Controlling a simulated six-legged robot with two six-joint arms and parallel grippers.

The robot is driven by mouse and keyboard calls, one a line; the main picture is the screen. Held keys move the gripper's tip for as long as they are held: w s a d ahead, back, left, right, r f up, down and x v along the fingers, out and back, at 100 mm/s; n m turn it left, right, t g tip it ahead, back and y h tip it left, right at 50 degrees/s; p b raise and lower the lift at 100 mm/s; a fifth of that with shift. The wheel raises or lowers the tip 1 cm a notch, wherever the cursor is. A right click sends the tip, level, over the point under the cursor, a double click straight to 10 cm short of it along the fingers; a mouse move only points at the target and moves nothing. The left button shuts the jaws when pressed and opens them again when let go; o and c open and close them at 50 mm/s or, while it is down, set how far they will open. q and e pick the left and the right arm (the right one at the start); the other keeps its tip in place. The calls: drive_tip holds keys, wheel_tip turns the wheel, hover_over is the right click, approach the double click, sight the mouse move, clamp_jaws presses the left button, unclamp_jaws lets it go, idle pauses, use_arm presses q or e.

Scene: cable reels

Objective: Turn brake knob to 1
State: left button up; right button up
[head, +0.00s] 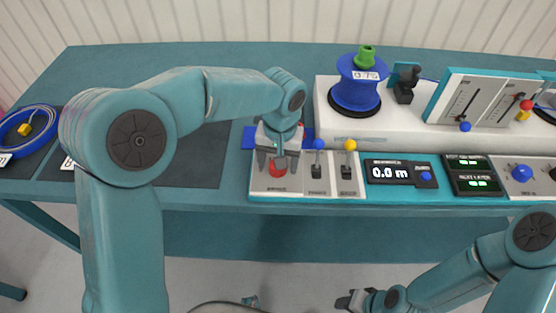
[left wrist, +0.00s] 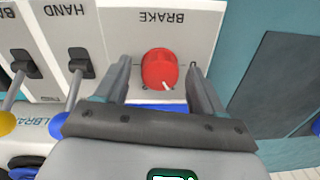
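The red brake knob (head: 278,168) is on the left end of the light control panel, and it also shows in the left wrist view (left wrist: 158,68) under an upside-down BRAKE label. A white pointer mark sits on its lower edge there; the scale numbers are not readable. My left gripper (head: 278,163) points down over the knob. In the left wrist view my left gripper (left wrist: 159,72) is open, one finger on each side of the knob, with gaps between. My right gripper (head: 352,300) is low at the bottom, away from the panel, its fingers too small to judge.
Blue (head: 318,144) and yellow (head: 349,145) lever tops stand right of the knob, close to my left gripper. A display (head: 388,172) reads 0.0 m. A blue reel (head: 358,82) stands behind. A coiled blue cable (head: 18,124) lies far left. The table (head: 170,55) is bare behind my left arm.

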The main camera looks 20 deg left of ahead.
use_arm(q)
wheel_tip(320, 180, up, 16)
drive_tip(key=p, duration=0.2)
drive_tip(key=shift+d+r+p, duration=0.15)
drive_tip(key=shift+d+p, duration=0.15)
drive_tip(key=shift+s, duration=0.1)
idle(0.5)
